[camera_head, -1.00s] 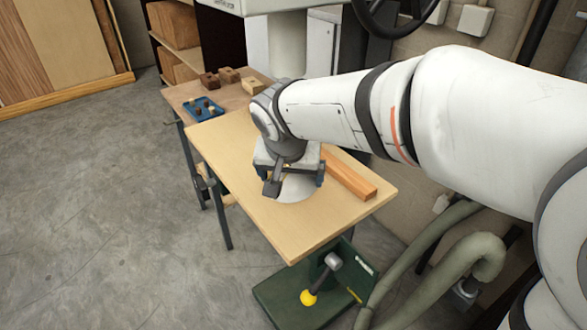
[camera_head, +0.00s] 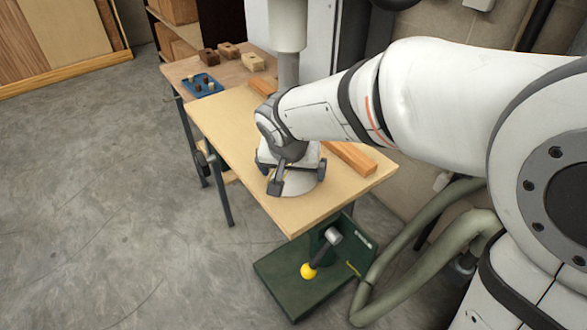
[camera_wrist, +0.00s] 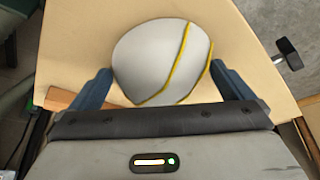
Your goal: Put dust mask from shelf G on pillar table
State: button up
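The dust mask (camera_wrist: 155,62), white with two yellow straps, lies on the light wooden tabletop (camera_wrist: 75,30) in the wrist view. In the head view, the pale mask (camera_head: 302,193) shows partly from under my gripper (camera_head: 291,178), near the front half of the tabletop (camera_head: 225,130). In the wrist view, the fingers of my gripper (camera_wrist: 162,72) are spread wide, one at each side of the mask. Narrow gaps seem to lie between fingers and mask; contact is hard to judge. The gripper's body hides part of the mask in the head view.
An orange-brown wooden bar (camera_head: 350,157) lies along the tabletop's right side. A blue tray (camera_head: 203,86) with small pieces and several wooden blocks (camera_head: 228,50) are at the back. A green machine base (camera_head: 300,285) with a yellow-knobbed lever stands below the front edge. Open floor is on the left.

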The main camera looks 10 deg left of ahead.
jog(key=v, duration=1.2)
jog(key=s+d+f, duration=0.2)
jog(key=d+f, duration=0.1)
jog(key=d, duration=0.6)
jog(key=s+d+f+g, duration=0.1)
jog(key=s+d+f, duration=0.2)
jog(key=d, duration=0.6)
jog(key=s+d+f+m+g, duration=0.1)
jog(key=s+d+f, duration=0.1)
jog(key=d, duration=0.7)
jog(key=shift+s+f, duration=0.4)
jog(key=shift+f, duration=0.2)
jog(key=shift+c, duration=0.2)
